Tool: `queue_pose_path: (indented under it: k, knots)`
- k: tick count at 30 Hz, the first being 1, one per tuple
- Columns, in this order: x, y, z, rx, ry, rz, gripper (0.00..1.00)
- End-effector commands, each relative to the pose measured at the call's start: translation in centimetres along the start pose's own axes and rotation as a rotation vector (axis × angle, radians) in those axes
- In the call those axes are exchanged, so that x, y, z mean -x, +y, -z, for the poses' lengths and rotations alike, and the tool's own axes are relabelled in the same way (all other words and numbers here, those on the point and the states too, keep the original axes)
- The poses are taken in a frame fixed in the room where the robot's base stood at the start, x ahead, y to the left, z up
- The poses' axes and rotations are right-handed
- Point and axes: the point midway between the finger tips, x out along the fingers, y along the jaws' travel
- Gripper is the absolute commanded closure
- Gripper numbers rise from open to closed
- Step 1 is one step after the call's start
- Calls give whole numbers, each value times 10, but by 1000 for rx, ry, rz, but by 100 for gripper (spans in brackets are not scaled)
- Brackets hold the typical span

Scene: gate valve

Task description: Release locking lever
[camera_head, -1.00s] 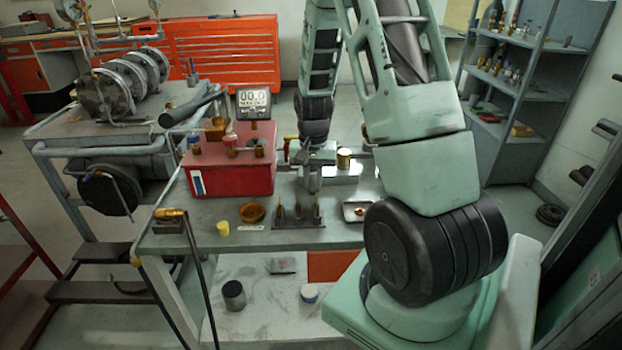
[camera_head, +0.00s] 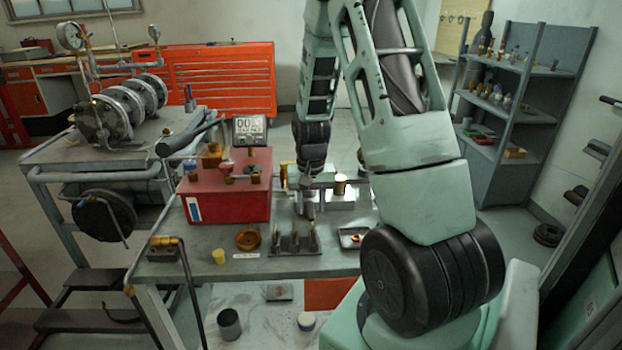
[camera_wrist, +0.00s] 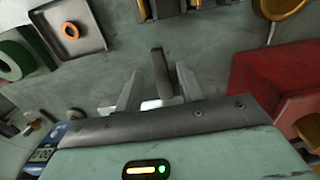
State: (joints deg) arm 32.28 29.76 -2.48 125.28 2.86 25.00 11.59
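A dark grey upright lever (camera_wrist: 161,73), which I take for the locking lever, stands between the fingers of my gripper (camera_wrist: 159,88) in the wrist view. The two pale fingers are apart, with a gap showing on each side of the lever. Its lower end is hidden behind the gripper's body. In the head view my gripper is low over the workbench (camera_head: 195,270), beside the red box (camera_head: 235,200) and behind the small pin rack (camera_head: 295,245). The lever cannot be made out clearly there.
A brass cylinder (camera_head: 340,183) stands right of my gripper.

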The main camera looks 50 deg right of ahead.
Motion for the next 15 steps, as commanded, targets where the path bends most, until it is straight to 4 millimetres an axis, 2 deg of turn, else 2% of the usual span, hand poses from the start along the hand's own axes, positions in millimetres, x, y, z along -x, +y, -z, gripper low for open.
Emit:
queue_pose_path:
  k: [15]
  knots:
    - [115,0,1,2,6,2,62]
